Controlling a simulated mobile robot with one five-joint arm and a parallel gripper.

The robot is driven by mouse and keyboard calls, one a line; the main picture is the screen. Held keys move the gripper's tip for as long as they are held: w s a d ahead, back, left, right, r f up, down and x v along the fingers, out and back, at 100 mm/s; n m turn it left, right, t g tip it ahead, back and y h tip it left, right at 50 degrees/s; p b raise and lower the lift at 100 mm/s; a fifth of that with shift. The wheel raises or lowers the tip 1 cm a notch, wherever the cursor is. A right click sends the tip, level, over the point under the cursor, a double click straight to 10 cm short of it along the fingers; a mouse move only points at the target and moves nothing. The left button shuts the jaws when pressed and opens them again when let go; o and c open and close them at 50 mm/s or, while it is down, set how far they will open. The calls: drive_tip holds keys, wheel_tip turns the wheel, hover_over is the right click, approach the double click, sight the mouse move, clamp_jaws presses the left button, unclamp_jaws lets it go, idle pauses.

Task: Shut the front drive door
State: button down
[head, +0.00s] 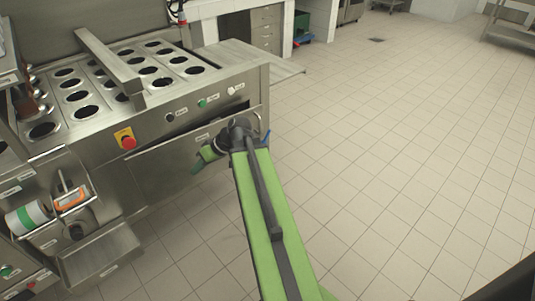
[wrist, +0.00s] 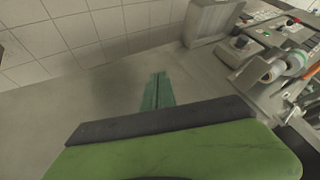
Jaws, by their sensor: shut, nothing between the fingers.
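The front drive door seems to be the wide steel panel (head: 165,168) on the front of the cup filler (head: 185,110) in the head view. A dark gap shows along its upper edge towards the right, so it looks partly open. My gripper (head: 196,168) is in front of this panel, with its green fingers pointing down and left. I cannot tell whether they touch it. In the wrist view my gripper (wrist: 157,78) is shut and empty, over a plain grey surface (wrist: 90,95) that may be the door. My arm hides part of the door's right side.
Knobs and a red emergency button (head: 128,142) sit on the front above the panel. A steel tray (head: 100,258) sticks out at lower left, below a roll with a green band (head: 28,216). The tiled floor (head: 400,150) to the right is clear.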

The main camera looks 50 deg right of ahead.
drive_tip(key=s+d+f+t+b, duration=0.1)
drive_tip(key=d+f+t+b, duration=0.25)
drive_tip(key=d, duration=0.45)
drive_tip(key=s+d+f+t+b, duration=0.1)
drive_tip(key=d+f+t+b, duration=0.1)
drive_tip(key=d+b, duration=0.45)
drive_tip(key=s+d+r+m+t+h+b, duration=0.1)
drive_tip(key=s+d+t+h+b, duration=0.2)
drive_tip(key=s+d, duration=0.5)
drive_tip(key=s+d+r+t+h+b, duration=0.1)
drive_tip(key=s+d+t+h+b, duration=0.2)
drive_tip(key=d, duration=0.9)
drive_tip(key=w, duration=1.3)
drive_tip(key=shift+a+y, duration=0.15)
drive_tip(key=shift+y, duration=0.15)
